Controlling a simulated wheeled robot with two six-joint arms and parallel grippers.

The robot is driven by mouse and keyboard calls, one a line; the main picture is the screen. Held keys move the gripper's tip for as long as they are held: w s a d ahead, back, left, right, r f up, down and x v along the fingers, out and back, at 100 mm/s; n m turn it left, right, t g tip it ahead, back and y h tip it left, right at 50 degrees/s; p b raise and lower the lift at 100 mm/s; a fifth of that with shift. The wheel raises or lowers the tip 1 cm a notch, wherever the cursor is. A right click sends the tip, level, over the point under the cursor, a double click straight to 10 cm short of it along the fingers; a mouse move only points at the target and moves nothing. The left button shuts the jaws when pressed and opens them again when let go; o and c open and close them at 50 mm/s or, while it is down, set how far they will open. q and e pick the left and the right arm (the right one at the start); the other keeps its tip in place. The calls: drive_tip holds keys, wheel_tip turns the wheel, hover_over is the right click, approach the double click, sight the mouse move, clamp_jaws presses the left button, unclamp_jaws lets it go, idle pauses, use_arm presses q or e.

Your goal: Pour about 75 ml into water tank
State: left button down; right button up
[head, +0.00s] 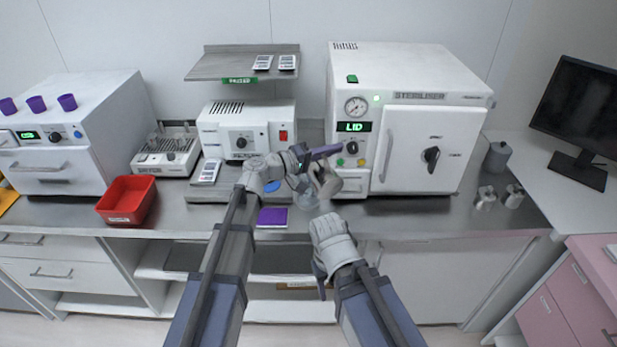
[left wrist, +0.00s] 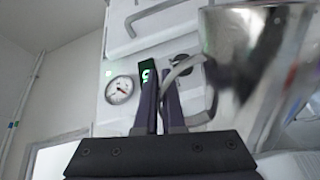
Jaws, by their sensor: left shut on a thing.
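A shiny metal jug (left wrist: 265,75) fills the right of the left wrist view, its curved handle between my purple gripper fingers. In the head view the jug (head: 325,182) is small and appears tilted, in front of the steriliser's lower left side. My left gripper (head: 326,151) is shut on the jug's handle, above the counter. The white steriliser (head: 468,150) has a gauge and a green display reading LID. I cannot make out the water tank or its opening for certain; the jug and arm cover that area. My right gripper (head: 334,240) is low in front of the counter, its fingers unclear.
A clear vessel (head: 304,196) and a purple pad (head: 272,217) are near the counter's front edge. A red bin (head: 126,200) stands left. Metal pots (head: 486,198) and a grey canister (head: 497,156) stand right of the steriliser, near a monitor (head: 585,112).

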use_arm(q)
drive_tip(key=shift+w+r, duration=0.1)
drive_tip(key=shift+m, duration=0.7)
drive_tip(key=s, duration=0.1)
drive_tip(key=s+d+f+b, duration=0.1)
drive_tip(key=s+f, duration=0.1)
drive_tip(key=s, duration=0.1)
drive_tip(key=shift+d+b, duration=0.3)
drive_tip(key=shift+b, duration=0.1)
drive_tip(key=f+m+b, duration=0.1)
drive_tip(key=m, duration=0.1)
drive_tip(key=s+d+f+m+b, duration=0.1)
drive_tip(key=f+m+b, duration=0.1)
drive_tip(key=s+f+m+b, duration=0.1)
drive_tip(key=shift+s+d+f+m+t+b, duration=0.15)
drive_tip(key=shift+s+d+m+t+b, duration=0.15)
drive_tip(key=shift+d+m+t, duration=0.1)
idle(0.5)
drive_tip(key=s+d+f+m+b, duration=0.3)
drive_tip(key=s+f+m+b, duration=0.3)
drive_tip(key=f+m+b, duration=0.2)
drive_tip(key=shift+d+f+b, duration=0.15)
drive_tip(key=shift+f+b, duration=0.3)
drive_tip(key=shift+b, duration=0.25)
